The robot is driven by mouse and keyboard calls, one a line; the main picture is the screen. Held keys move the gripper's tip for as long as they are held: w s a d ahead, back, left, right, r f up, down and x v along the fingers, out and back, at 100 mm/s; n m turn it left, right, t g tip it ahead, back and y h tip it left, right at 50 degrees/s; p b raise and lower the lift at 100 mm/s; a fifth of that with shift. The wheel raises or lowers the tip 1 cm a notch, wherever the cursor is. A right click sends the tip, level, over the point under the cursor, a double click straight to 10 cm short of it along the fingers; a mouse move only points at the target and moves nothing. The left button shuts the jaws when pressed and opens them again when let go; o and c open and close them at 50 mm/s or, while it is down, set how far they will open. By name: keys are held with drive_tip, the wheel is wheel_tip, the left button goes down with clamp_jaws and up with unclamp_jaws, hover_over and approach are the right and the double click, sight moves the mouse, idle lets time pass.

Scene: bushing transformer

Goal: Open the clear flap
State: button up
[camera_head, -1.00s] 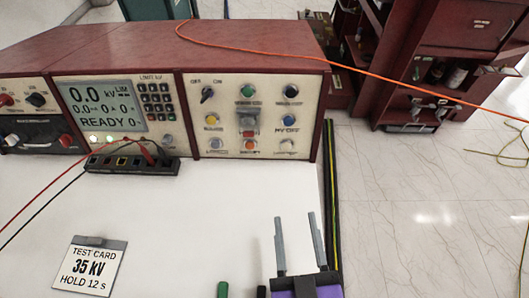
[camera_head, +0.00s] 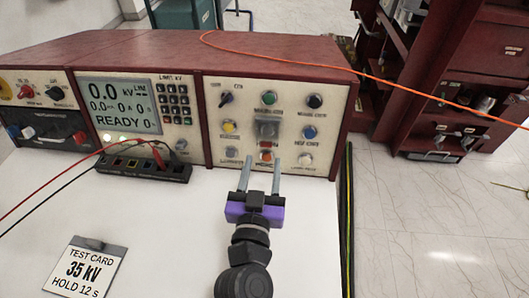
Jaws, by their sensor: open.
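The clear flap (camera_head: 267,128) shows as a small greyish cover in the middle of the right-hand control panel (camera_head: 328,105), with a red part just below it. It looks down over its place, though it is too small to be sure. My gripper (camera_head: 261,168) is open and empty, its two grey fingers pointing at the panel. The fingertips are below the flap in the picture, near the lowest row of buttons. I cannot tell whether they touch the panel.
Coloured buttons and a switch (camera_head: 226,98) surround the flap. A black terminal strip (camera_head: 143,169) with red and black leads lies left of my gripper. A test card (camera_head: 85,270) lies at the front left. An orange cable (camera_head: 290,54) crosses the console top.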

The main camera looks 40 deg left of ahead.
sight(267, 133)
drive_tip(key=shift+x, duration=1.95)
clamp_jaws()
